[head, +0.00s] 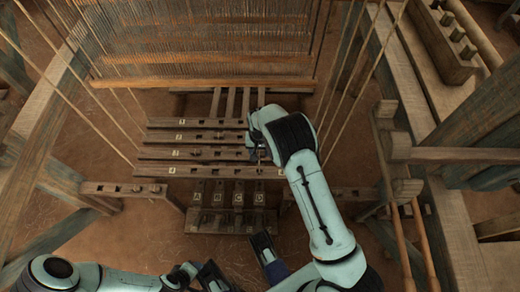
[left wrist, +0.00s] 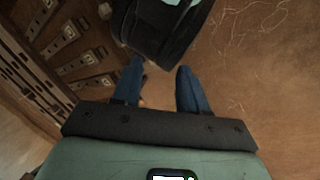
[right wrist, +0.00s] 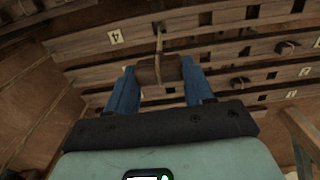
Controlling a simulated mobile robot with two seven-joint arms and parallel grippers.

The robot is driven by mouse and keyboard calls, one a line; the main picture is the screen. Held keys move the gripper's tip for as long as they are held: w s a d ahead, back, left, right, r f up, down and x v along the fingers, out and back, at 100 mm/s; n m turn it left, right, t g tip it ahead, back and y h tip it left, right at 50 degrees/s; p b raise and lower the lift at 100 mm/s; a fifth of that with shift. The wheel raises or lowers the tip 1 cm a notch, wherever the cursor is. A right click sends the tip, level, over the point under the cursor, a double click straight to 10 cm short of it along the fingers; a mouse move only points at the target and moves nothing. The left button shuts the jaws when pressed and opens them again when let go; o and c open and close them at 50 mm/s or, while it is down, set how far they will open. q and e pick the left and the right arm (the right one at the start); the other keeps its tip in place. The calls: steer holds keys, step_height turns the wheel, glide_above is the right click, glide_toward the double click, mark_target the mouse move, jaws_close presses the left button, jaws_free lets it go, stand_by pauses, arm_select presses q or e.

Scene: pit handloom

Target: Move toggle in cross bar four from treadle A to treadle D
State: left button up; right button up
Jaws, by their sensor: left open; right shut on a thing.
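The cross bars lie stacked across the middle of the head view; cross bar four (head: 215,172) is the lowest. Treadle A (head: 197,197) is at the left and treadle D (head: 259,198) at the right of the lettered row below it. My right gripper (head: 258,158) is above the bar's right part, in line with treadle D. In the right wrist view it is shut on a wooden toggle (right wrist: 158,70), beside the bar marked 4 (right wrist: 85,44). I cannot tell whether the toggle is seated. My left gripper (left wrist: 160,80) is open and empty, low in the head view.
My right forearm crosses close in front of the left gripper in the left wrist view. Slanting cords (head: 345,80) run on both sides of the bars. Wooden posts and beams (head: 440,155) stand at the right. Bare floor (head: 110,240) is at lower left.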

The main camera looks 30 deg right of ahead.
mark_target(260, 158)
steer(key=shift+f+b, duration=0.7)
steer(key=shift+f, duration=0.65)
arm_select(q)
steer(key=shift+w+a+f+t+b, duration=0.6)
steer(key=shift+w+a+f+b, duration=0.5)
steer(key=shift+w+f, duration=0.85)
arm_select(e)
steer(key=shift+f, duration=1.5)
arm_select(q)
steer(key=s+a+f+n+g+b, duration=0.1)
steer(key=s+f+g+b, duration=0.3)
steer(key=s+f, duration=0.4)
steer(key=shift+s+a+b, duration=0.4)
steer(key=shift+s+b, duration=0.35)
steer(key=shift+s, duration=1.3)
arm_select(e)
step_height(260, 158, down, 10)
arm_select(q)
steer(key=shift+f, duration=0.1)
arm_select(e)
steer(key=shift+f, duration=0.1)
steer(key=o, duration=1.1)
